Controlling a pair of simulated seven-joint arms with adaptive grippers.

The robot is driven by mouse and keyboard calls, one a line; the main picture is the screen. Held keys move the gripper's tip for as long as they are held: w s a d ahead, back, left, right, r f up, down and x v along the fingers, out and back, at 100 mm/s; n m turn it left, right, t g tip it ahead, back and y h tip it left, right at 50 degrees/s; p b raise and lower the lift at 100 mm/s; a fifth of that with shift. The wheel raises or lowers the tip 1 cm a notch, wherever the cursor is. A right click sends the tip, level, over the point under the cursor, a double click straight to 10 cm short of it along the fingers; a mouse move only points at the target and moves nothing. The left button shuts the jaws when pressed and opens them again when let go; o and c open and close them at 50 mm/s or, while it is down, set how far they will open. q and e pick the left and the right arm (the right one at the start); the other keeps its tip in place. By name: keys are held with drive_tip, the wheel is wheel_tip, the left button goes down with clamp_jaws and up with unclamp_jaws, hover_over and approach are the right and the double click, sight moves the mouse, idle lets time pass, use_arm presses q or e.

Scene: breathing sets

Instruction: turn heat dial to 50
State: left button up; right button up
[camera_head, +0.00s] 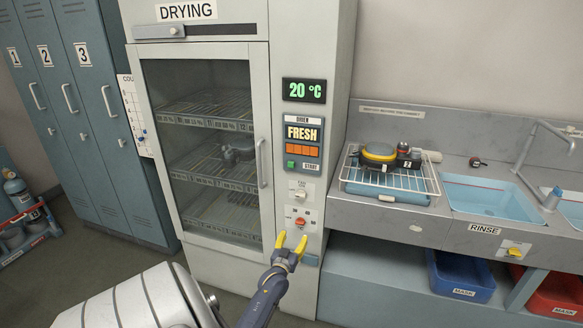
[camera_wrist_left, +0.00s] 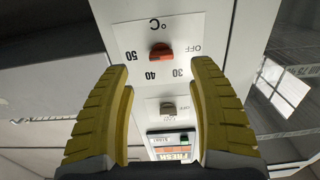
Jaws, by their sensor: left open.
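The heat dial is a red knob (camera_head: 300,222) on a white plate, low on the drying cabinet's control column. In the left wrist view the red knob (camera_wrist_left: 160,50) shows upside down, with 50, 40, 30, OFF and °C printed around it. Its bar lies roughly sideways in that view; I cannot tell which mark it points to. My left gripper (camera_head: 291,243) is open, its yellow fingers just below and in front of the dial, apart from it. In the wrist view the fingers (camera_wrist_left: 163,95) stand either side with nothing between them. My right gripper is not in view.
A paler fan knob (camera_head: 300,195) sits above the dial. A display (camera_head: 304,90) reads 20 °C, and a panel (camera_head: 303,132) reads FRESH. The glass cabinet door (camera_head: 205,140) is shut, its handle (camera_head: 261,163) close left of the controls. A sink counter (camera_head: 395,218) stands right.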

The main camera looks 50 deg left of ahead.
use_arm(q)
drive_tip(key=shift+v, duration=1.65)
drive_tip(key=shift+f, duration=0.1)
drive_tip(key=s+d+f+m+g+h, duration=0.15)
drive_tip(key=d+f, duration=0.25)
drive_tip(key=f, duration=0.4)
drive_tip(key=d+f+m+g+h, duration=0.1)
drive_tip(key=d+f+g+h, duration=0.15)
drive_tip(key=d+f, duration=0.45)
drive_tip(key=s+d+f+m+g+h, duration=0.1)
drive_tip(key=s+d+f+h, duration=0.1)
drive_tip(key=s+d+f, duration=0.5)
drive_tip(key=s+d+f+m+g+h, duration=0.1)
drive_tip(key=s+d+f+m, duration=0.15)
drive_tip(key=f, duration=0.75)
drive_tip(key=s+d+f+m+g+h, duration=0.1)
drive_tip(key=s+d+f, duration=0.4)
drive_tip(key=s, duration=0.7)
drive_tip(key=s+d+f+m+g+h, duration=0.1)
drive_tip(key=s+d+f+g, duration=0.3)
drive_tip(key=s, duration=0.9)
drive_tip(key=s+d+f+m+g+h, duration=0.1)
drive_tip(key=s+d+f+m+g, duration=0.1)
drive_tip(key=s+d+f, duration=0.4)
drive_tip(key=s+d, duration=0.3)
drive_tip(key=s, duration=0.3)
drive_tip(key=shift+s+g, duration=0.3)
drive_tip(key=shift+s, duration=0.05)
drive_tip(key=shift+d+f, duration=0.15)
drive_tip(key=shift+d, duration=0.05)
